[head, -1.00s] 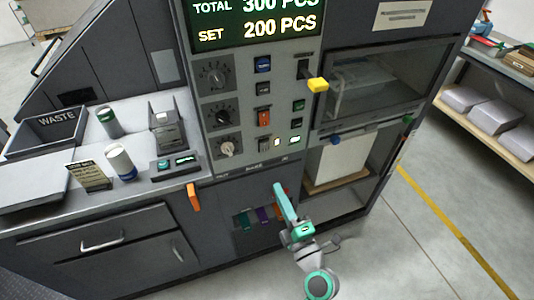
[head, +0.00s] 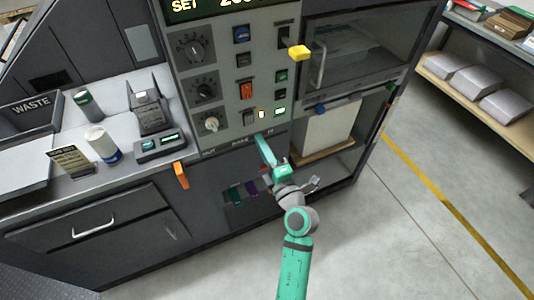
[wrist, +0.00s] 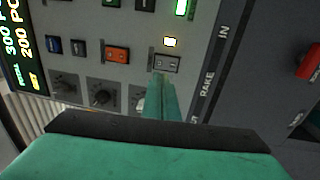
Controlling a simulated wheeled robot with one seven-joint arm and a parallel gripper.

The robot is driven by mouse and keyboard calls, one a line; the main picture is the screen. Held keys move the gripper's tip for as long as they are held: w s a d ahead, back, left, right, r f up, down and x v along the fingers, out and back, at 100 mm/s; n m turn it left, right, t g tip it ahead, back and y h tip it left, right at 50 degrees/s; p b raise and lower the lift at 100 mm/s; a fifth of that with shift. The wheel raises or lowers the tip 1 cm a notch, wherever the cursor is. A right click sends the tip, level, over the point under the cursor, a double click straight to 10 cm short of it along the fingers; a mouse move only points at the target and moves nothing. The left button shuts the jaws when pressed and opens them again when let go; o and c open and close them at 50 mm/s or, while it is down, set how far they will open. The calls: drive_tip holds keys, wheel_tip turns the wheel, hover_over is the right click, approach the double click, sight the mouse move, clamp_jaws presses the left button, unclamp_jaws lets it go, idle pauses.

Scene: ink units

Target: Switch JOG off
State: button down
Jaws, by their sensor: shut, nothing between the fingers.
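The control panel (head: 213,70) carries knobs, buttons and rockers; I cannot read a JOG label. A small grey rocker switch (head: 249,117) sits low on the panel, with a lit pale lamp (head: 262,114) beside it. In the wrist view the rocker (wrist: 167,63) is just beyond my fingertips, and its lamp (wrist: 169,42) glows. My gripper (head: 260,138) is shut and empty, pointing at the panel's lower edge just below the rocker. In the wrist view its tips (wrist: 160,77) overlap the rocker's near edge; I cannot tell whether they touch.
An orange rocker (head: 246,90) and a lit green button (head: 281,111) are close by. A yellow-tipped lever (head: 299,53) projects at the upper right, and an orange handle (head: 181,175) projects at the lower left. The floor to the right is clear.

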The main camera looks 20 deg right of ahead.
sight(248, 118)
drive_tip(key=w, duration=0.4)
drive_tip(key=w+r, duration=0.1)
drive_tip(key=w, duration=0.2)
drive_tip(key=shift+w+a, duration=0.1)
drive_tip(key=shift+w, duration=0.2)
drive_tip(key=shift+s, duration=0.2)
drive_tip(key=s+r, duration=0.1)
drive_tip(key=s, duration=1.2)
drive_tip(key=shift+s+r, duration=0.2)
drive_tip(key=shift+r, duration=0.2)
drive_tip(key=shift+s, duration=0.15)
